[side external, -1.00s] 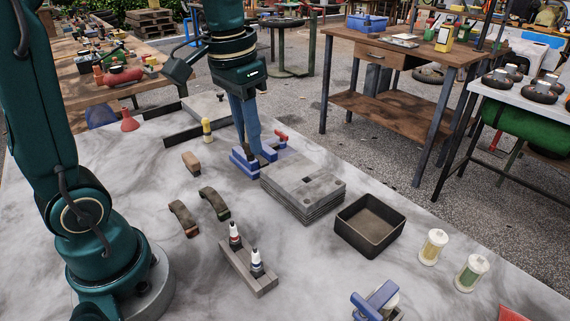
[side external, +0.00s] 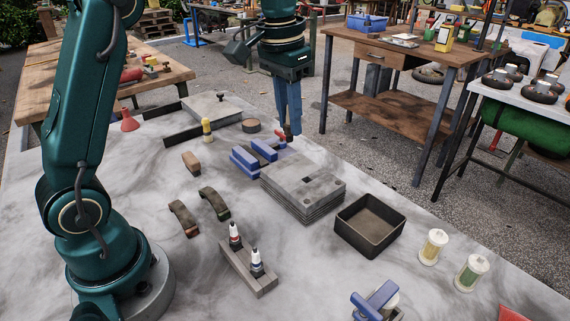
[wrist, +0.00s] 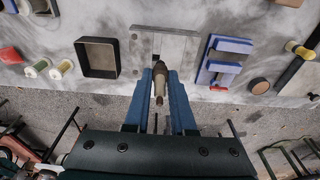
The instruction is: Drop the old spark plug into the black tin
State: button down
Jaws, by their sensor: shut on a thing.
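My gripper (side external: 288,128) is shut on the old spark plug (wrist: 159,83), a brownish, dirty plug held between the blue fingers. In the side view only the plug's small dark tip shows below the fingertips, above the far edge of the grey plate stack. The black tin (side external: 370,226) is an open square box on the table, to the right of the plate stack; its visible floor is bare. It also shows in the wrist view (wrist: 82,58), left of my gripper, and there it looks empty.
The grey plate stack (side external: 303,186) lies between my gripper and the tin. Blue vise-like blocks (side external: 246,162) stand left of it. Two clean spark plugs (side external: 256,262) stand upright in a grey holder at the front. Two spools (side external: 433,247) stand right of the tin.

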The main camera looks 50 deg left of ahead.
jog(key=shift+w+d+f, duration=0.7)
jog(key=shift+d+f, duration=1.35)
jog(key=shift+f, duration=0.15)
jog(key=shift+w+d+f, duration=0.7)
jog(key=shift+d+f, duration=1.3)
jog(key=shift+f, duration=0.15)
jog(key=shift+w+d+f, duration=0.7)
jog(key=shift+d+f, duration=1.35)
jog(key=shift+f, duration=0.15)
jog(key=shift+f, duration=0.15)
